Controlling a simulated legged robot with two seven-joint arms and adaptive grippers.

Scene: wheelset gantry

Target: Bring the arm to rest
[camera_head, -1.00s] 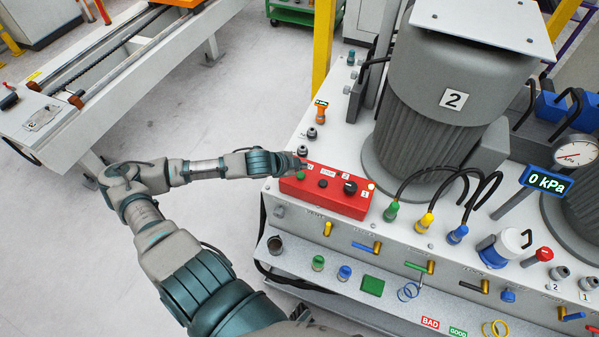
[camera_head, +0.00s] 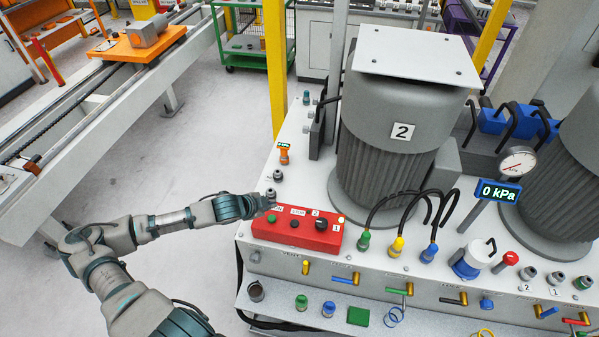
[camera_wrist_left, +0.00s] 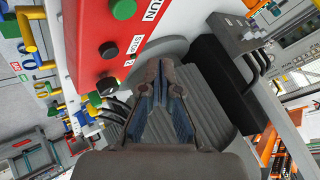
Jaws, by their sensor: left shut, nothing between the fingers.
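My left arm reaches in from the lower left in the head view. Its gripper (camera_head: 266,202) is shut and empty, just beside the upper left corner of the red control box (camera_head: 297,231). I cannot tell whether it touches the box. The box carries a green button (camera_head: 272,219), a black button (camera_head: 295,223) and a black knob (camera_head: 321,224). In the left wrist view the closed fingers (camera_wrist_left: 161,66) point past the box's red face (camera_wrist_left: 91,30), with nothing between them. My right gripper is out of view.
A grey motor marked 2 (camera_head: 395,150) stands behind the box, with black hoses (camera_head: 415,200) to its right. A yellow post (camera_head: 275,65) rises at the bench's far left. Left of the bench is open floor (camera_head: 190,150), then a rail track (camera_head: 100,115) with an orange carriage (camera_head: 138,44).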

